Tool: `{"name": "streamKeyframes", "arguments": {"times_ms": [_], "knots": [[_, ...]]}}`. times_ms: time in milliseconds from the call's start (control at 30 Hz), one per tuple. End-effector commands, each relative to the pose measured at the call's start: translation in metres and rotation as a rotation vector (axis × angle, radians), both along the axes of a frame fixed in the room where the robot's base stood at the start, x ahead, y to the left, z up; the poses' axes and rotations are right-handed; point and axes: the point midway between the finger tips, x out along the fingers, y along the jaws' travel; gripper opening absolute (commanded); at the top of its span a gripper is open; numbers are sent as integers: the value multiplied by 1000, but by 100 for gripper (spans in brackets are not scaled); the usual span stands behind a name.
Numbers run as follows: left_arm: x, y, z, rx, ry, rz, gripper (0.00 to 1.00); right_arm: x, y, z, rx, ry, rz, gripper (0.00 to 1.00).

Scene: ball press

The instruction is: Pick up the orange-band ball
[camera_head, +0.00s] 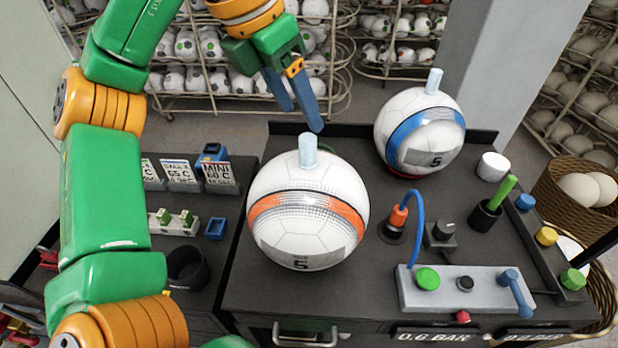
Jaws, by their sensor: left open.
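The orange-band ball (308,210) is white with an orange band and a dark 5 on its lower front. It sits on the dark bench with a pale blue peg (307,150) upright on top. My left gripper (299,104) reaches in from above, its blue fingers pointing down, just above and behind the peg in the picture. It is open and empty, and apart from the ball as far as I can tell. My right gripper is out of view.
A blue-band ball (420,130) with its own peg stands at the back right. A grey control box (465,292) with buttons and a lever is at the front right. A black cup (486,216) holds a green stick. Racks of balls (240,85) stand behind the bench.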

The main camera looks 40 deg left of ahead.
Motion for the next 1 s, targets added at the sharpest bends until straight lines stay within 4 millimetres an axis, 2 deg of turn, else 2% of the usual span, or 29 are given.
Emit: {"name": "streamKeyframes", "arguments": {"times_ms": [300, 367, 467, 633, 667, 800, 900, 1000], "knots": [[8, -6, -57, 1, 4, -2, 66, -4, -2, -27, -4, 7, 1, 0], [12, -7, -60, 2, 3, 0, 66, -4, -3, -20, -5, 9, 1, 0], [15, -8, -68, 1, 2, 1, 66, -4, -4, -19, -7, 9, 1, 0], [15, -8, -68, 0, 0, 1, 66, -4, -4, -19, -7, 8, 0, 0], [15, -8, -68, 0, 0, 0, 61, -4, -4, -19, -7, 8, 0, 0], [15, -8, -68, 0, 0, 0, 23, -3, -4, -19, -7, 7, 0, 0], [15, -8, -68, 0, 0, 0, 0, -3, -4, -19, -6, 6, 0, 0], [15, -8, -68, 0, -1, 0, 0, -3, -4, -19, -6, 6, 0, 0]]}}
